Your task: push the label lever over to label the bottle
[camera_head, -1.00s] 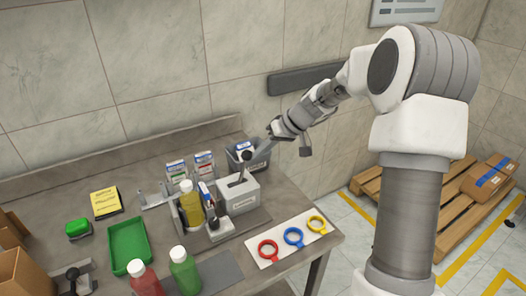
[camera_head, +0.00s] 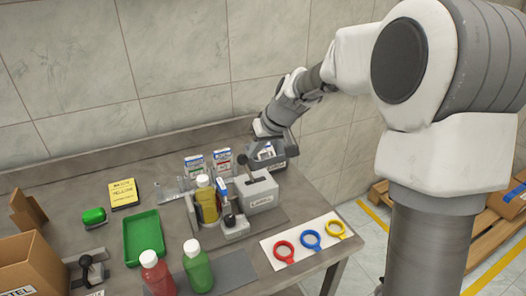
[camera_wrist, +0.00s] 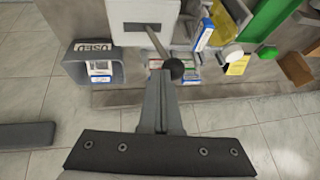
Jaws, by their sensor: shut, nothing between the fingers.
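The label lever is a grey rod with a black ball knob (camera_head: 243,160) on the light grey labeler box (camera_head: 262,192). In the head view it leans left, towards the bottle. In the wrist view the knob (camera_wrist: 174,69) sits just beyond my fingertips, a little right of them; I cannot tell whether they touch. My gripper (camera_head: 258,146) is shut and empty, at the knob's right in the head view; its joined fingers (camera_wrist: 161,88) fill the middle of the wrist view. The yellow bottle (camera_head: 207,202) with a pale cap stands upright left of the box.
A second black-knobbed lever (camera_head: 230,219) stands in front of the bottle. A grey bin (camera_head: 278,164) and label boxes (camera_head: 194,165) are behind. Red (camera_head: 155,275) and green (camera_head: 197,268) bottles, a green tray (camera_head: 144,238) and a ring board (camera_head: 309,255) surround the station.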

